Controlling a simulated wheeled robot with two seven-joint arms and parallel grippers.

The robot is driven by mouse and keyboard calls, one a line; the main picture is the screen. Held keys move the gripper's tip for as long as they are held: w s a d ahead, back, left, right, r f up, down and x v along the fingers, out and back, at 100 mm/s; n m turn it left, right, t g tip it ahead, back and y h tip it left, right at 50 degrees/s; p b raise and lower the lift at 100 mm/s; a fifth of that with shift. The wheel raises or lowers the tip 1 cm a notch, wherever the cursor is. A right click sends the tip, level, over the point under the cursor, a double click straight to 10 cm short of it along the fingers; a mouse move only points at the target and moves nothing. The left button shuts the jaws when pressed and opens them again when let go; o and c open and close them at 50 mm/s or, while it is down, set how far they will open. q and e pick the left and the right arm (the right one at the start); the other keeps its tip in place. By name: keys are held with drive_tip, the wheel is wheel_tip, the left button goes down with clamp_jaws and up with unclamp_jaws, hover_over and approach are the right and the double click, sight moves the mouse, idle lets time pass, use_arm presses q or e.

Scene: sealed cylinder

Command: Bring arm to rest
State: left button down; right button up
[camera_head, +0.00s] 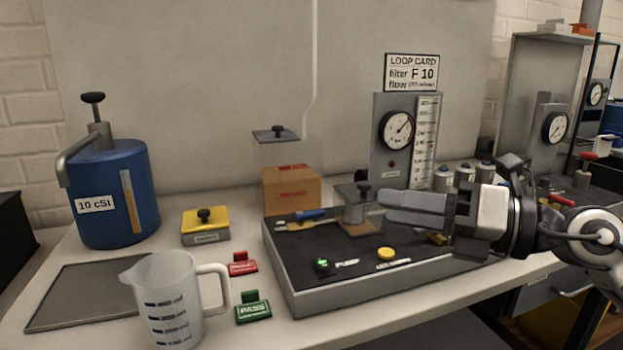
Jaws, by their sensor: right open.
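My right gripper (388,208) comes in from the right, with its fingers pointing left above the right half of a black-lined tray (310,300). Its jaws are open with nothing between them. A grey block with a black knob (356,212) stands in the tray just left of the fingertips; I cannot tell whether they touch. My right arm (585,238) reaches in over the right end of the bench. My left gripper is not in view.
A blue "10 cSt" drum (115,195), a clear measuring jug (170,300), a yellow knobbed block (205,226) and red (242,264) and green (253,308) tags stand left. A cardboard box (291,188) and gauge panel (395,150) stand behind. A grey mat (80,298) is mostly bare.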

drive_tip(key=s+d+f+m+t+h, duration=0.1)
drive_tip(key=d+f+m+t+h, duration=0.55)
drive_tip(key=m, duration=1.05)
drive_tip(key=d+f+m+t+h, duration=0.35)
drive_tip(key=f+m+h, duration=0.65)
drive_tip(key=m, duration=0.7)
drive_tip(key=s+a+f+m+g, duration=0.1)
drive_tip(key=s+f+m+g, duration=0.4)
drive_tip(key=s+f+g, duration=1.25)
use_arm(q)
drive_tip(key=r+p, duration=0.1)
drive_tip(key=p, duration=0.1)
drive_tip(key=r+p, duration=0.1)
drive_tip(key=p, duration=0.2)
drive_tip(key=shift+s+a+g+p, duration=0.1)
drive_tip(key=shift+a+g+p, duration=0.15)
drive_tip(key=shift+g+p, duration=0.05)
use_arm(e)
drive_tip(key=w+a+t+y, duration=0.2)
drive_tip(key=a+t+y, duration=0.2)
drive_tip(key=t, duration=0.6)
drive_tip(key=a, duration=0.2)
drive_tip(key=shift+a+f+n, duration=0.15)
drive_tip(key=shift+a+n, duration=0.15)
drive_tip(key=shift+a, duration=0.05)
